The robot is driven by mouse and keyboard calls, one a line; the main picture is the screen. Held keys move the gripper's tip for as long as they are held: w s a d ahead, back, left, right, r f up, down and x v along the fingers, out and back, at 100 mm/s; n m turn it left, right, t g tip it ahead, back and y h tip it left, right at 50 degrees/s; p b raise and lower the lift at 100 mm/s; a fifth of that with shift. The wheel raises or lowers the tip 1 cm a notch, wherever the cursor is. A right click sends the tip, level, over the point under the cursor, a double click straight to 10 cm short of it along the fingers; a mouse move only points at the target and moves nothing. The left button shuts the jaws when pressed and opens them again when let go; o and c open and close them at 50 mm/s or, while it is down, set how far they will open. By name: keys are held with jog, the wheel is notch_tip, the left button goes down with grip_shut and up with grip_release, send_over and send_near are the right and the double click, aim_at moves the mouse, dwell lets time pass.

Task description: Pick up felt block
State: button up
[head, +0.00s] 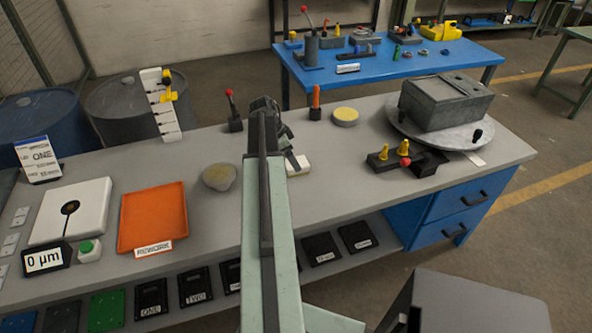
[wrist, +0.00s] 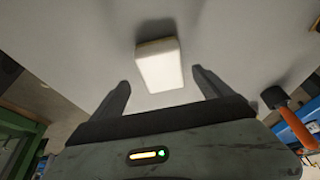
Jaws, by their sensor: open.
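The felt block appears to be the small cream-white block (head: 297,165) on the grey workbench, partly hidden behind my gripper in the head view. In the wrist view the white block (wrist: 160,66) lies on the grey surface, ahead of and roughly between the fingers. My gripper (wrist: 162,88) is open, with one dark finger on each side and nothing between the tips. In the head view my gripper (head: 284,138) is at the end of my arm, just above and behind the block; its fingers are hard to make out there.
An orange-handled tool (head: 316,100) and a yellow-topped round pad (head: 346,115) stand behind the block. A black fixture with yellow knobs (head: 385,162) is to the right. Bench surface around the block is clear.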

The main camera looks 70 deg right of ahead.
jog(key=b+x, duration=0.5)
jog(key=shift+w+d+f, duration=0.15)
jog(key=shift+f, duration=0.05)
jog(key=shift+r, duration=0.2)
